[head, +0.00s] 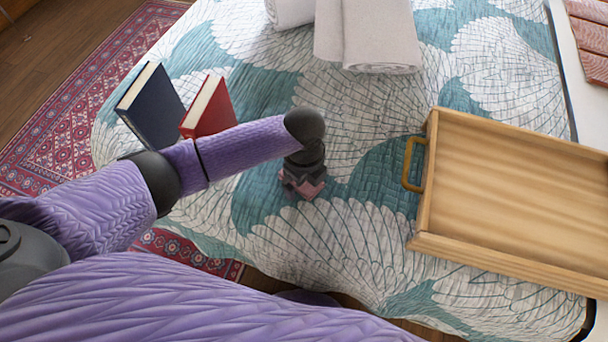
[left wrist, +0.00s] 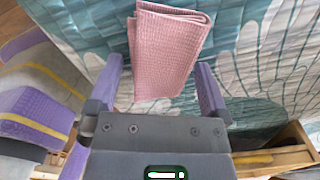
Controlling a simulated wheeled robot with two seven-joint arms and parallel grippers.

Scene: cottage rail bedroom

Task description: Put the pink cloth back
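The pink cloth (left wrist: 170,50) is folded into a flat rectangle and lies on the patterned bed cover. In the head view only a little of the cloth (head: 304,190) shows, below my left gripper (head: 303,180), which hides the rest. My left gripper is above the cloth and points down. In the left wrist view its two fingers (left wrist: 157,85) are spread apart, with the cloth just beyond and between them. I see no grip on the cloth. My right gripper is in neither view.
A wooden tray (head: 520,200) with a brass-coloured handle (head: 412,164) lies on the bed at the right. A blue book (head: 150,108) and a red book (head: 208,108) stand at the left. Rolled white towels (head: 378,35) lie at the back. The bed cover (head: 370,225) is clear between gripper and tray.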

